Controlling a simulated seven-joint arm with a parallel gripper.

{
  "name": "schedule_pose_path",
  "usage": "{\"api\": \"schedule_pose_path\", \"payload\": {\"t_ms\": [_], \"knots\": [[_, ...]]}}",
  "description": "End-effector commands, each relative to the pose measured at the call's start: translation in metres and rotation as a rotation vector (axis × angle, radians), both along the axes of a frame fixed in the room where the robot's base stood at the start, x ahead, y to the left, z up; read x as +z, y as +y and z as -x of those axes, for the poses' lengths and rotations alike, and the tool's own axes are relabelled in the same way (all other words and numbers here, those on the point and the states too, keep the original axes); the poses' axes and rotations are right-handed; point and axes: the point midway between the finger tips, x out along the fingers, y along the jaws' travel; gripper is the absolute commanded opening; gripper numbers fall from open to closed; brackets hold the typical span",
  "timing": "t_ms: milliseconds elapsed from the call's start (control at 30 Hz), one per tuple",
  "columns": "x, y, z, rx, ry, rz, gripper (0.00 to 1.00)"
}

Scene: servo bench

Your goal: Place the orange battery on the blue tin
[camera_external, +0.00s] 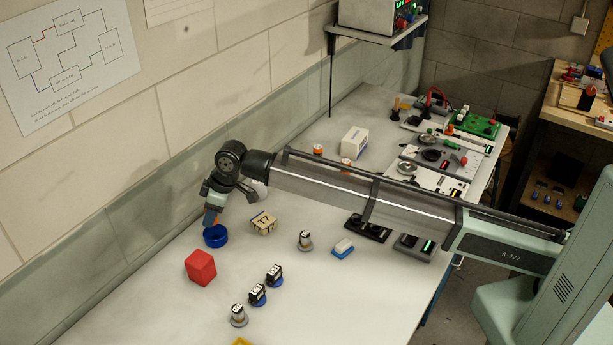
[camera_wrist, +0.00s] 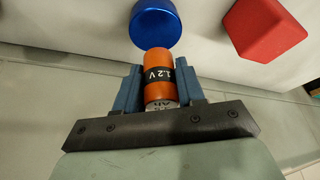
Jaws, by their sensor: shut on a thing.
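The orange battery (camera_wrist: 158,62) has a black band reading "1.2 V". My gripper (camera_wrist: 157,88) is shut on it, with one blue finger on each side. The blue tin (camera_wrist: 155,22) lies just beyond the battery's far end in the wrist view. In the external view the blue tin (camera_external: 216,240) stands on the bench at the left, and my gripper (camera_external: 211,217) is just above it. The battery is mostly hidden there. I cannot tell whether the battery touches the tin.
A red block (camera_external: 201,267) stands on the bench near the tin. A tan block marked 17 (camera_external: 264,223) is to the right. Several small servo-like parts (camera_external: 274,275) stand in front. A white box (camera_external: 355,141) is farther back. The wall runs close behind my gripper.

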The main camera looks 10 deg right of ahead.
Motion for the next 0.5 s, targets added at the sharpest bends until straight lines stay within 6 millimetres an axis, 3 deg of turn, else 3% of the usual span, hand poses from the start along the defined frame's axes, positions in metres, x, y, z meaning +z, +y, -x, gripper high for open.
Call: {"api": "schedule_pose_path", "payload": {"t_ms": [300,500], "knots": [[-0.033,0.0,0.0,0.0,0.0,0.0,0.04],[-0.036,0.0,0.0,0.0,0.0,-0.002,0.04]]}}
